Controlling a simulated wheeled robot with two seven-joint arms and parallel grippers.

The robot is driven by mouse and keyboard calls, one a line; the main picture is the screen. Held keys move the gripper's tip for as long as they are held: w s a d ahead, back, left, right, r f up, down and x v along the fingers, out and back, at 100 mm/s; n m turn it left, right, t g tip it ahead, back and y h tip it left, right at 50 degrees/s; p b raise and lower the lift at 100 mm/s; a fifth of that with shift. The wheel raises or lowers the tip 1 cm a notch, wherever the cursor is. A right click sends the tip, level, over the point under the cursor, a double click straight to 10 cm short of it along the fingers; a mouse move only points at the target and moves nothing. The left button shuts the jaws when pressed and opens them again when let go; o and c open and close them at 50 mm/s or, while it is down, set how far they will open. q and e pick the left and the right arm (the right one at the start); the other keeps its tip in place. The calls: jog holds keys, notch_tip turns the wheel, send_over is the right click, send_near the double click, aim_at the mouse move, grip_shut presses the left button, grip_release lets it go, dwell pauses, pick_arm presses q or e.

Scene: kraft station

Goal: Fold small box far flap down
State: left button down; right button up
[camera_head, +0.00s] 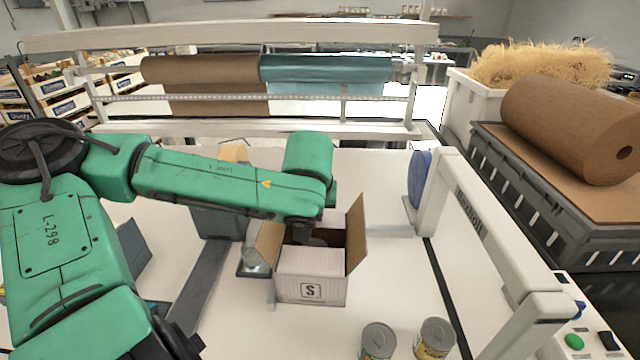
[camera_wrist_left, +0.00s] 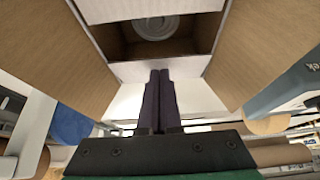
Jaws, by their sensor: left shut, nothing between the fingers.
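The small box (camera_head: 312,290), white outside with an "S" label, stands open on the table. Its brown side flaps stand up and outward: the left flap (camera_head: 269,243) and the right flap (camera_head: 356,235). Its near flap (camera_wrist_left: 150,8) lies over the near part of the opening. A pale panel at the far edge, seemingly the far flap (camera_wrist_left: 190,68), is at my fingertips; contact is unclear. A round lid (camera_wrist_left: 156,27) shows inside the box. My left gripper (camera_wrist_left: 160,76) is shut and empty at the box's far side, largely hidden by my arm in the head view. My right gripper is out of view.
Two cans (camera_head: 378,340) (camera_head: 435,338) stand at the near right. A white frame (camera_head: 480,225) with a blue disc (camera_head: 420,180) stands to the right. A metal scoop-like item (camera_head: 254,262) is close left of the box. Paper rolls (camera_head: 200,70) hang behind.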

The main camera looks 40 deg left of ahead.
pick_arm(q)
jog(key=shift+f, duration=0.3)
dwell(0.6)
notch_tip(320, 180, up, 9)
jog(key=p, duration=0.9)
